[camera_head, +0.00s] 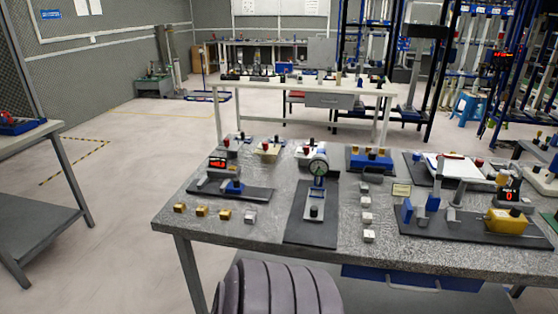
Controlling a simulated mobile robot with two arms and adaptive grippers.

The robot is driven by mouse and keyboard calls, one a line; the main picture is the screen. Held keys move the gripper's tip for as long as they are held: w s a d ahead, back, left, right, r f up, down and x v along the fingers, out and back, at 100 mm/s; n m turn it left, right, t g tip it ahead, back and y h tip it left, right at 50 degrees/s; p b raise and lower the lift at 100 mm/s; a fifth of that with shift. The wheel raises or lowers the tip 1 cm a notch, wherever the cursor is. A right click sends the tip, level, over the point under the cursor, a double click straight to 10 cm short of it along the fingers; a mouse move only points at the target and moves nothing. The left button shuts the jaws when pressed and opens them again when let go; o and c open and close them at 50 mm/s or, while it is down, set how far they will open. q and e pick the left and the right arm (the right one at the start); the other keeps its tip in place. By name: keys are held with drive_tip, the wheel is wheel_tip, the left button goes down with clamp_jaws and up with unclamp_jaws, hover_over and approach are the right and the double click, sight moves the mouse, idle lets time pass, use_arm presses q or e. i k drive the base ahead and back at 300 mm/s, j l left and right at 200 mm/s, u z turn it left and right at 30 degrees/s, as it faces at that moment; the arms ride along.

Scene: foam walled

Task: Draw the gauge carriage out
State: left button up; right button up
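A round dial gauge (318,167) with a pale green face stands on a post at the middle of the grey speckled table (270,225). Its dark base plate (312,228) runs toward the table's front edge, with a small silver and black piece (315,205) on it. To the left, a gauge with a red digital display (217,163) and a blue part (233,186) stands on another dark plate. To the right, a second red-digit gauge (509,195) stands behind a yellow block (506,221). I cannot tell which part is the gauge carriage. Neither of my grippers is in view.
Several small yellow and silver blocks (201,211) lie along the table's front left. More small blocks (367,218) stand in a column right of the dial gauge. A blue fixture (371,158) sits at the back. Open floor (130,180) lies to the left.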

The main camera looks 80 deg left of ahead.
sight(316, 200)
drive_tip(key=j+u, duration=0.1)
drive_tip(key=u, duration=2.15)
drive_tip(key=l+u, duration=0.3)
drive_tip(key=i+j, duration=0.05)
drive_tip(key=j, duration=0.05)
